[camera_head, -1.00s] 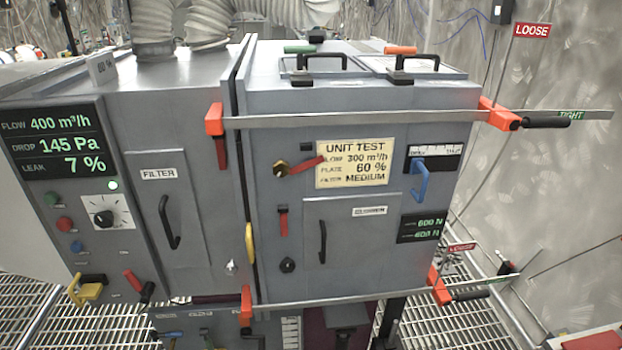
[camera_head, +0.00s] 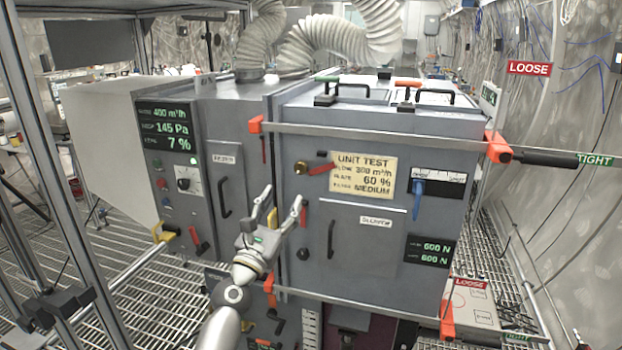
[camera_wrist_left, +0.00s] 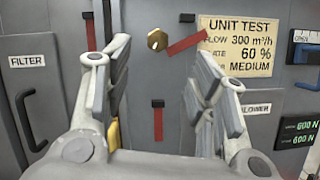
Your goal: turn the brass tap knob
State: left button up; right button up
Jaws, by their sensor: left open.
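The brass tap knob (camera_head: 301,167) is on the grey front panel, left of the yellow UNIT TEST label, with a red lever (camera_head: 321,169) reaching right from it. In the left wrist view the knob (camera_wrist_left: 157,40) shows ahead, between and beyond the fingertips, with its red lever slanting up to the right. My left gripper (camera_head: 280,207) is open and empty, below and a little left of the knob, apart from it. Its two fingers (camera_wrist_left: 157,85) frame the knob in the wrist view. My right gripper is not in view.
The UNIT TEST label (camera_head: 363,175) and a blue handle (camera_head: 418,199) are to the right. A clamp bar (camera_head: 380,138) with orange ends crosses the front above the knob. The blower door (camera_head: 365,240) has a black handle. A metal frame (camera_head: 60,180) stands at left.

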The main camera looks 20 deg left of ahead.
pick_arm(q)
send_near(300, 169)
jog(key=w, duration=0.3)
jog(key=x, duration=0.2)
jog(key=r+x, duration=0.1)
jog(key=x, duration=0.1)
jog(key=shift+w+d+b, duration=0.1)
jog(key=shift+d+b, duration=0.05)
jog(key=shift+b, duration=0.2)
jog(key=shift+w+r, duration=0.3)
jog(key=shift+w, duration=0.2)
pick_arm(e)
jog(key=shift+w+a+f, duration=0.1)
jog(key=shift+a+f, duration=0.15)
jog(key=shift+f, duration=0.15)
pick_arm(q)
jog(key=shift+c, duration=0.3)
jog(key=c, duration=0.9)
jog(key=shift+c, duration=0.3)
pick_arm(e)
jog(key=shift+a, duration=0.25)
